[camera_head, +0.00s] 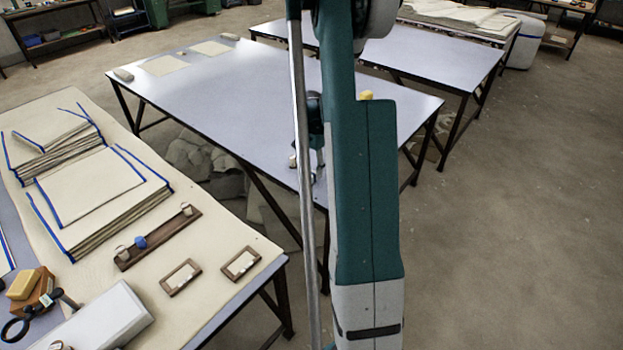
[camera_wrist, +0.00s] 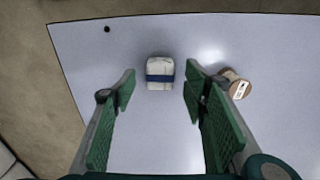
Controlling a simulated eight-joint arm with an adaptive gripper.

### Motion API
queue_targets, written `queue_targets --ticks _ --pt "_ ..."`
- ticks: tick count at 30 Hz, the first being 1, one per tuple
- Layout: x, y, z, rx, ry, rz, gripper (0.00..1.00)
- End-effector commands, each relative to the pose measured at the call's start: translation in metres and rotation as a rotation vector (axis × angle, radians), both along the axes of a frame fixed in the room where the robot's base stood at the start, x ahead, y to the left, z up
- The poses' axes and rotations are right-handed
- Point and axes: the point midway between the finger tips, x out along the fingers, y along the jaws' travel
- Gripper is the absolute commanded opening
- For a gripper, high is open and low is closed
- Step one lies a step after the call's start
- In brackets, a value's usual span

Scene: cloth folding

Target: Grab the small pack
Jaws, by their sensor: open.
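The small pack (camera_wrist: 159,62) is a white, rounded bundle with a dark blue band around its middle. It lies on the pale blue-grey table top (camera_wrist: 90,62) in the wrist view. My gripper (camera_wrist: 160,78) is open, with a green padded finger on each side of the pack in the picture. The fingers look apart from the pack; how high they are above it I cannot tell. In the head view my arm covers much of this area, and I cannot make out the pack there.
A brown round piece with a white label (camera_wrist: 237,84) lies just right of the right finger. A small black dot (camera_wrist: 107,29) is near the table's far left corner. In the head view, a table with folded cloth stacks (camera_head: 110,215) stands at left.

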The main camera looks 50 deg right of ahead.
Motion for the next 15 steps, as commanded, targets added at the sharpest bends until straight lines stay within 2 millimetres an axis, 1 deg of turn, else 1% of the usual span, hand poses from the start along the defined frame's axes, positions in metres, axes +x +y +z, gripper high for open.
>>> queue_targets --ticks 1,3,7,10,15 --pt "0.000 0.000 -0.009 0.000 0.000 0.000 0.44" --pt "0.000 0.000 -0.017 0.000 0.000 0.000 0.44" --pt "0.000 0.000 -0.029 0.000 0.000 0.000 0.44" --pt "0.000 0.000 -0.034 0.000 0.000 0.000 0.44" --pt "0.000 0.000 -0.035 0.000 0.000 0.000 0.44"
